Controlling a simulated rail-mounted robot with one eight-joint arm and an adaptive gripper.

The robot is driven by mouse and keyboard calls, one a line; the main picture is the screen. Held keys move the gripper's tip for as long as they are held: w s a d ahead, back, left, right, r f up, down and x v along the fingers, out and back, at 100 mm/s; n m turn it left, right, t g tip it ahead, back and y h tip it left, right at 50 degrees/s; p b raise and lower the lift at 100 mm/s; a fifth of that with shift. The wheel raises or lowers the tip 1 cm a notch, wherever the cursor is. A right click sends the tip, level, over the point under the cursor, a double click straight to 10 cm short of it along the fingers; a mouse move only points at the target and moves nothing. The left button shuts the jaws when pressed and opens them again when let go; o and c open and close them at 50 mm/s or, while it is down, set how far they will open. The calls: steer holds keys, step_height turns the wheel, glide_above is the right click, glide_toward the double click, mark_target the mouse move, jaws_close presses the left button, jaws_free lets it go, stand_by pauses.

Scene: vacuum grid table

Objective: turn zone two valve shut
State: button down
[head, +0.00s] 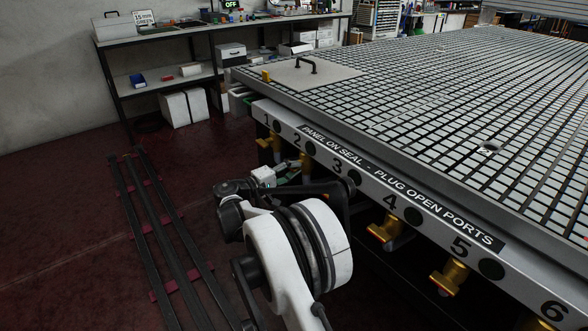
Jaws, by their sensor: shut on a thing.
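The zone two valve (306,163) is a yellow-gold valve under the number 2 on the table's front rail. It is small in the head view and partly covered by my gripper. My gripper (296,168) reaches it from the left and its fingers are shut on the valve's handle. The fingertips and the handle's exact angle are too small and covered to make out.
The grid table (420,95) fills the right, with a plate with a black handle (304,74) at its far corner. Gold valves one (265,145), four (387,231) and five (450,278) stick out below the rail. Floor rails (150,225) lie at left.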

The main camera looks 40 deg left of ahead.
stand_by(0.3)
steer(key=c, duration=1.8)
jaws_free()
steer(key=shift+s+a, duration=0.1)
steer(key=shift+s, duration=0.05)
steer(key=v, duration=1.1)
steer(key=shift+s+a, duration=0.1)
steer(key=shift+s, duration=0.3)
